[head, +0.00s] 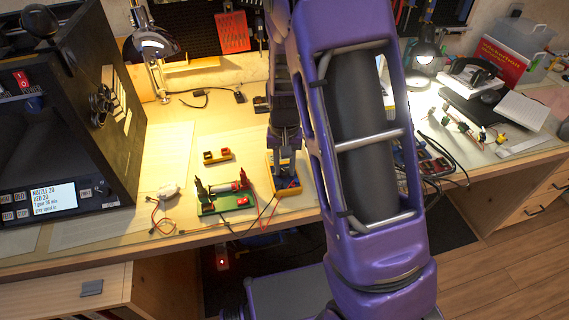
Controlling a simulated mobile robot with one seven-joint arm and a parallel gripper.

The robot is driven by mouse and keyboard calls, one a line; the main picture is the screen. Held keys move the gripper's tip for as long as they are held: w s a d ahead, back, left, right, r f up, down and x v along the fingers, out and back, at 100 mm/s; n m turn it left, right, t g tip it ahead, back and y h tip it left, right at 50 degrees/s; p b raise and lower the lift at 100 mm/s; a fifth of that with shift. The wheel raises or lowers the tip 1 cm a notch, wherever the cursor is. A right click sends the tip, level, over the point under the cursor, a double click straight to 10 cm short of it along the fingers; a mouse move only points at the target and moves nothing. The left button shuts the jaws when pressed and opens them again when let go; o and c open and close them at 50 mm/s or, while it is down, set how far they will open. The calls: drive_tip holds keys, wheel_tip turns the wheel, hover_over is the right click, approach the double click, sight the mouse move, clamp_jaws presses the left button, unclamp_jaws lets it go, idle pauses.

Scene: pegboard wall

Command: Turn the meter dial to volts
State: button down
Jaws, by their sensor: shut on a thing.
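The meter (271,180) is a small yellow-edged box on the wooden bench, left of my purple arm. My gripper (286,164) points down over it, with its dark fingers at the meter's upper face. The fingers are shut on the dial, which they hide, so I cannot read its setting. Thin red and dark leads run from the meter's near end to the left.
A green board (225,199) with upright clips and a red part stands just left of the meter. A small yellow-and-red block (217,156) lies behind it. A black printer (62,130) fills the left. A lit lamp (155,48) stands at the back.

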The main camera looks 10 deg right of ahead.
sight(284, 171)
drive_tip(key=shift+m, duration=0.6)
drive_tip(key=c, duration=0.6)
unclamp_jaws()
drive_tip(key=shift+r, duration=0.1)
wheel_tip(284, 171, up, 17)
drive_tip(key=p, duration=0.3)
drive_tip(key=shift+r, duration=0.15)
